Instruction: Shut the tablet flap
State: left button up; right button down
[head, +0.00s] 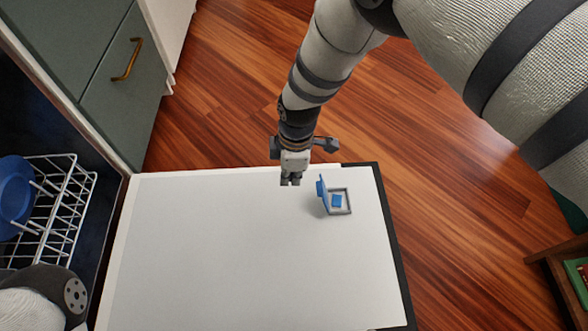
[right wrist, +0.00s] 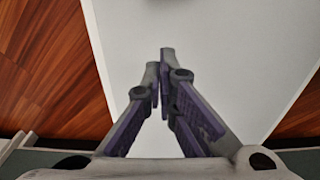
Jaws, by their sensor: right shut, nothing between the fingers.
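A small grey square frame (head: 348,207) lies on the white tabletop near its right edge, with a blue tablet-like block (head: 337,200) inside it. A blue flap (head: 322,193) stands raised, roughly upright, along the left side of the frame. My right gripper (head: 290,183) is shut and empty, pointing down to the left of the flap and apart from it. In the right wrist view its fingertips (right wrist: 165,55) meet over the plain white surface, and the flap is not seen there. My left gripper is out of view.
The white tabletop (head: 230,260) is clear apart from the framed piece, with a dark strip along its right edge. A white wire rack (head: 62,205) with a blue dish (head: 14,188) stands at the left. A grey-green cabinet (head: 110,100) is at the upper left.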

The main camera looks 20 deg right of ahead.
aim_at(322, 194)
notch_tip(322, 194, down, 5)
jog(key=shift+a+r+b, duration=0.15)
jog(key=shift+b, duration=0.6)
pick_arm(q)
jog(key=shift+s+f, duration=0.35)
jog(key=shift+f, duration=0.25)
pick_arm(e)
jog(key=shift+s+d+r, duration=0.15)
jog(key=shift+d+r, duration=0.05)
jog(key=shift+d, duration=0.45)
jog(key=shift+s+d+r, duration=0.15)
jog(key=shift+s+d, duration=0.05)
jog(key=shift+d, duration=0.4)
jog(key=shift+s+d+r, duration=0.15)
jog(key=shift+d+r, duration=0.05)
jog(key=shift+d, duration=0.45)
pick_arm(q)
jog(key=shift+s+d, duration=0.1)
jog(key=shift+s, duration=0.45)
pick_arm(e)
jog(key=shift+s+d+r+y, duration=0.1)
jog(key=shift+d+r+y, duration=0.15)
jog(key=shift+y, duration=0.25)
